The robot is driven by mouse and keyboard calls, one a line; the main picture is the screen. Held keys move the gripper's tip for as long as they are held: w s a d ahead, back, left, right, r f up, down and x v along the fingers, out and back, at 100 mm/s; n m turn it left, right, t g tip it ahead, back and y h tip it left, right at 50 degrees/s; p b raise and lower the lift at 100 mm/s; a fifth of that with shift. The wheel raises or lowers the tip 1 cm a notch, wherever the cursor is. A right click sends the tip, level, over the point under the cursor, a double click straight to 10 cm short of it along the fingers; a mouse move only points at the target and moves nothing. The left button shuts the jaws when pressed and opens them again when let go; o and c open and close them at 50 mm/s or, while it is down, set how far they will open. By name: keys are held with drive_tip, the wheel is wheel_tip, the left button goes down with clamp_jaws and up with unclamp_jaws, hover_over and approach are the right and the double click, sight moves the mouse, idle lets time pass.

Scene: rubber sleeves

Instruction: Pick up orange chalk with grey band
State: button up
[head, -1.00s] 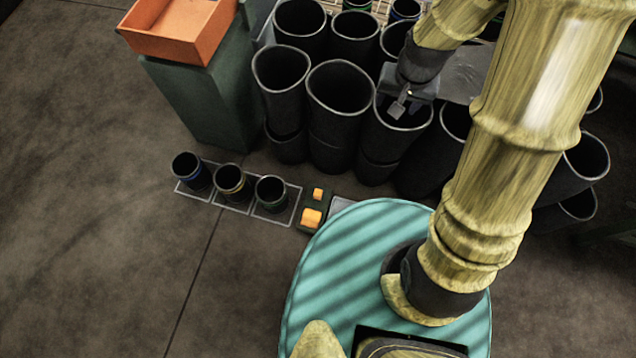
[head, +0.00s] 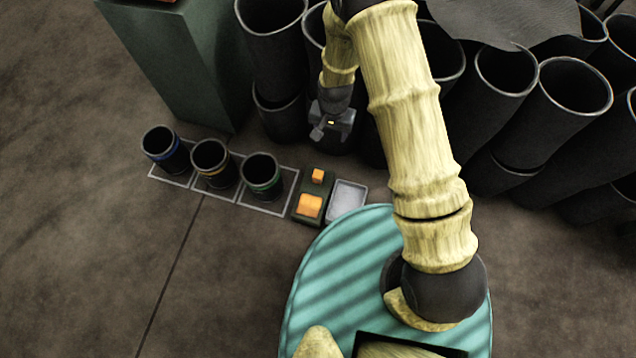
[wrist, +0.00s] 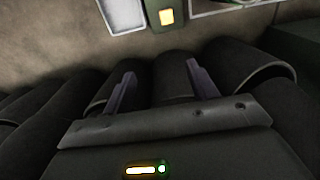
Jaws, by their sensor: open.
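Two orange pieces lie in a small dark green tray (head: 298,215) on the floor: a small one (head: 317,176) at its far end and a larger block (head: 309,205) at its near end. I cannot make out a grey band on either, so I cannot tell which is the chalk. One orange piece (wrist: 167,16) shows at the top of the wrist view. My gripper (head: 318,133) hangs beyond the tray, near the black sleeves. In the wrist view its two fingers (wrist: 163,85) are apart with nothing between them.
Large black sleeves (head: 505,75) stand close behind and around my gripper. Three small black cups with blue, yellow and green bands (head: 210,165) stand in a marked row left of the tray. A pale grey tray (head: 347,196) lies at its right. Floor at left is clear.

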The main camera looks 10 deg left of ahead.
drive_tip(key=b, duration=0.4)
hover_over(318, 174)
wheel_tip(318, 174, down, 11)
drive_tip(key=shift+w+d, duration=0.2)
wheel_tip(318, 174, down, 12)
drive_tip(key=b, duration=0.7)
drive_tip(key=shift+f, duration=0.1)
drive_tip(key=shift+f, duration=0.1)
drive_tip(key=f+b, duration=0.5)
drive_tip(key=shift+s+a, duration=0.15)
drive_tip(key=shift+a, duration=0.1)
